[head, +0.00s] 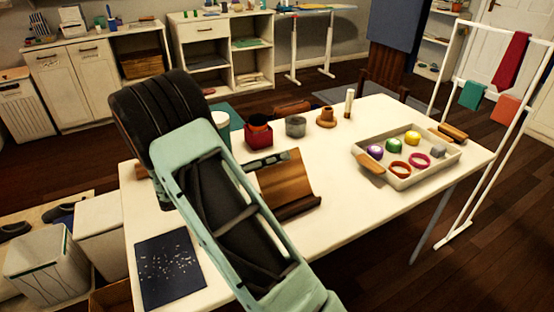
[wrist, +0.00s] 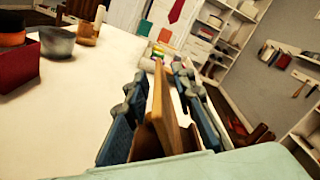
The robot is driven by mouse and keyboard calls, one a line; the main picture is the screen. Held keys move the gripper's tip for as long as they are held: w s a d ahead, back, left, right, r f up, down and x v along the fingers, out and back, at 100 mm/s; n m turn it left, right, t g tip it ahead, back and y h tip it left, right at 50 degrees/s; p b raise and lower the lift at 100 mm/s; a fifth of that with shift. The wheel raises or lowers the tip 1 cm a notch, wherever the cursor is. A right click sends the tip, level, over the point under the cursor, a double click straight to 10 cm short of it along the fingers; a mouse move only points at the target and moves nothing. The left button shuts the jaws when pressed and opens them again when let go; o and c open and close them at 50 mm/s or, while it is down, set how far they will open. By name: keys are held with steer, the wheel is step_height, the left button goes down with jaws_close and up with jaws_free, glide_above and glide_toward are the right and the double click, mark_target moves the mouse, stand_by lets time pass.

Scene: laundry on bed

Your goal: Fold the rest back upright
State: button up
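The wooden rest (head: 287,182) stands on the white table in the head view, its panel leaning back at a tilt above a darker front ledge. My gripper (head: 268,161) is at the panel's upper edge, partly hidden behind my arm. In the wrist view, the rest's board (wrist: 166,108) shows edge-on between the two blue fingers of my gripper (wrist: 160,112). The fingers are spread on either side of the board, with a gap visible. Whether either finger touches the board lower down is hidden.
A red box (head: 258,134), a grey cup (head: 295,127) and a wooden piece (head: 326,117) stand behind the rest. A tray (head: 398,184) with several small items lies to the right. The table (head: 350,205) is bare between rest and tray.

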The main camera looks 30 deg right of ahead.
steer(key=shift+d, duration=0.1)
steer(key=shift+c, duration=0.4)
jaws_close()
steer(key=shift+s+r, duration=0.1)
steer(key=shift+s+r+m+p, duration=0.7)
steer(key=shift+s+m+p, duration=0.2)
steer(key=shift+m, duration=0.2)
steer(key=shift+s+d+r+m+p, duration=0.1)
steer(key=shift+s+r+m+p, duration=0.1)
steer(key=shift+s+m+p, duration=0.55)
steer(key=shift+s+d+r+m+p, duration=0.15)
steer(key=shift+s+m, duration=0.45)
steer(key=shift+s, duration=0.5)
steer(key=shift+s+a+r+m+p, duration=0.1)
steer(key=shift+s+r+m+p, duration=0.1)
steer(key=shift+s+m+p, duration=0.55)
steer(key=shift+s+b, duration=0.2)
steer(key=shift+b, duration=0.15)
